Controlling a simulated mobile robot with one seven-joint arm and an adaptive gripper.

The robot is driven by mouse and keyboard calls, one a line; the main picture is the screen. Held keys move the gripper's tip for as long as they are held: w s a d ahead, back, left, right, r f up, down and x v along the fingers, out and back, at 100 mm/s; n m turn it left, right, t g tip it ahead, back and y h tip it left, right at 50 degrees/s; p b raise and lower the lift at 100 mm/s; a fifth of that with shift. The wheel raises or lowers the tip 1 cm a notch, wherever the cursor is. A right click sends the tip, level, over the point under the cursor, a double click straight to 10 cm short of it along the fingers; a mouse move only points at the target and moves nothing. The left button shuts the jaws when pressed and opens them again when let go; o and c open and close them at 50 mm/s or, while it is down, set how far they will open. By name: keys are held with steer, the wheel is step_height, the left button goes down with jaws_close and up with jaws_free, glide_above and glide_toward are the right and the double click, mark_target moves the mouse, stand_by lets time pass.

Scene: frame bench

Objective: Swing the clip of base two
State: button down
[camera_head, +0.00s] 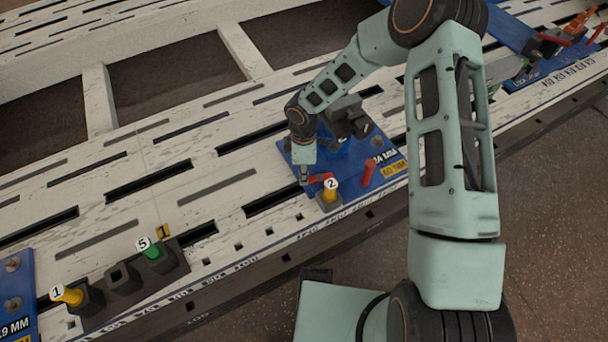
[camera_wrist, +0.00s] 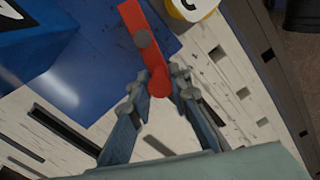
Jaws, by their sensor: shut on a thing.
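Base two is a blue plate (camera_head: 345,152) on the slotted bench, with a yellow plug (camera_head: 330,193) marked 2 at its front corner. A red clip (camera_head: 320,178) lies beside the plug. In the wrist view the red clip (camera_wrist: 142,40) is a flat bar with a grey pivot and a rounded end. My gripper (camera_head: 305,180) is low over the plate's left edge. In the wrist view both fingertips of my gripper (camera_wrist: 158,80) close around the clip's rounded end. The plug (camera_wrist: 194,8) is right of the clip there. My arm hides part of the plate.
A red post (camera_head: 369,172) stands on the plate right of the plug, and dark blocks (camera_head: 345,116) stand behind. A dark holder (camera_head: 125,290) with plugs 1 and 5 is at the front left. Another blue base (camera_head: 520,60) is at the far right.

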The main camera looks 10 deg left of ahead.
steer(key=m, duration=0.1)
steer(key=w+m+b, duration=0.1)
steer(key=m, duration=0.1)
steer(key=shift+w+a, duration=0.2)
steer(key=shift+w, duration=0.1)
steer(key=m, duration=0.1)
steer(key=w+m, duration=0.1)
steer(key=m, duration=0.1)
steer(key=shift+d+b, duration=0.1)
steer(key=shift+b, duration=0.3)
steer(key=m, duration=0.1)
steer(key=w+m, duration=0.1)
steer(key=shift+w+d+m+b, duration=0.1)
steer(key=shift+d+m+b, duration=0.05)
steer(key=shift+m+b, duration=0.2)
steer(key=shift+w+d+m, duration=0.2)
steer(key=shift+w+m, duration=0.1)
steer(key=shift+m, duration=0.6)
steer(key=shift+w+d+m, duration=0.2)
steer(key=shift+w+m, duration=0.05)
steer(key=shift+m, duration=0.6)
steer(key=c, duration=1.8)
jaws_free()
steer(key=shift+o, duration=0.2)
steer(key=shift+r, duration=0.1)
